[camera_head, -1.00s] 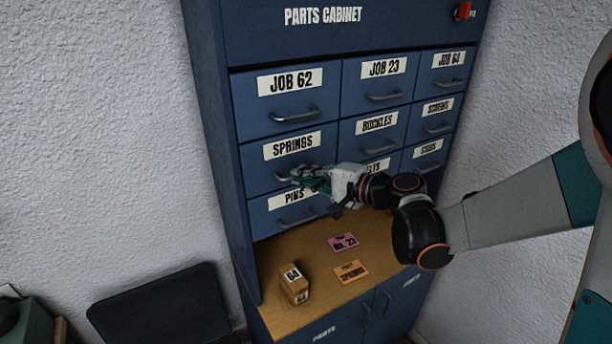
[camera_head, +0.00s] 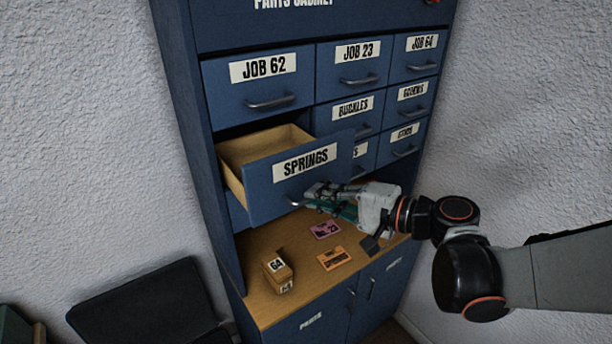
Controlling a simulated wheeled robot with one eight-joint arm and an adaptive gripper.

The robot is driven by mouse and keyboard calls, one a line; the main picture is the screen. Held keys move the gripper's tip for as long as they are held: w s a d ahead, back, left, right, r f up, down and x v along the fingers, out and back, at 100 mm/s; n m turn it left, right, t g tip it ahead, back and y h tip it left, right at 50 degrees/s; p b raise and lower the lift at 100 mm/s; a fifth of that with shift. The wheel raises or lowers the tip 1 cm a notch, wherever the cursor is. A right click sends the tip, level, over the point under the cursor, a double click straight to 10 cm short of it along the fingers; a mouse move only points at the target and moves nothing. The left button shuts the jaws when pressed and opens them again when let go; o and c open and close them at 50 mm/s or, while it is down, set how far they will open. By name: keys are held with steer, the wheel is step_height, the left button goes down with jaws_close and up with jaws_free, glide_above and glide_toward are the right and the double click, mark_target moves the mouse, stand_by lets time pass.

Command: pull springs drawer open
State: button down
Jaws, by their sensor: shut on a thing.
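The springs drawer (camera_head: 262,184) is a blue drawer with a white SPRINGS label, in the left column below the JOB 62 drawer. It stands out well past the cabinet front, and its bare wooden inside shows at the top left. My gripper (camera_head: 305,196) is at the lower middle of the drawer front, shut on the springs drawer handle (camera_head: 292,201). The fingers hide most of the handle. The part of the drawer's inside that shows looks empty.
The blue parts cabinet (camera_head: 185,130) has several shut drawers around, including JOB 62 (camera_head: 264,88). Below, a wooden shelf (camera_head: 300,301) holds a small box marked 64 (camera_head: 278,272), a pink card (camera_head: 325,230) and an orange card (camera_head: 334,258). A dark chair-like object (camera_head: 140,305) stands at lower left.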

steer(key=shift+s+d, duration=0.3)
steer(key=shift+s, duration=0.25)
steer(key=c, duration=1.7)
jaws_free()
